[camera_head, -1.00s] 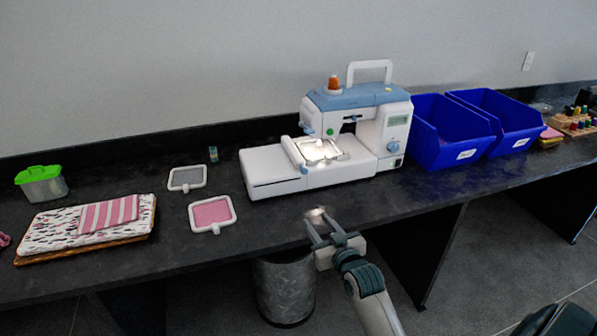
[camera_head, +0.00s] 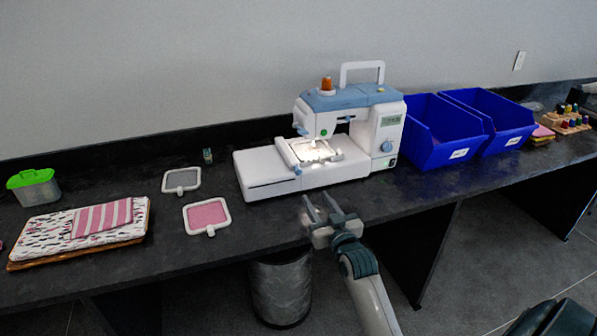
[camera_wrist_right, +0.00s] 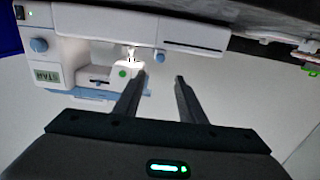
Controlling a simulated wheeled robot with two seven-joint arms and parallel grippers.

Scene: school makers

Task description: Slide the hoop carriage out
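The white and blue sewing machine (camera_head: 352,125) stands on the dark table. Its hoop carriage (camera_head: 312,151) is a light frame on the white bed, lit under the needle area. My right gripper (camera_head: 322,202) is open and empty at the table's front edge, in front of the machine and apart from it. In the right wrist view, the two fingers (camera_wrist_right: 163,80) are spread, with the machine (camera_wrist_right: 85,45) showing upside down beyond them. My left gripper is not in view.
A pink hoop (camera_head: 207,216) and a grey hoop (camera_head: 181,180) lie left of the machine. Folded cloth (camera_head: 50,232) and a green-lidded box (camera_head: 37,190) are farther left. Blue bins (camera_head: 440,155) stand right of it. A bin (camera_head: 281,290) is under the table.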

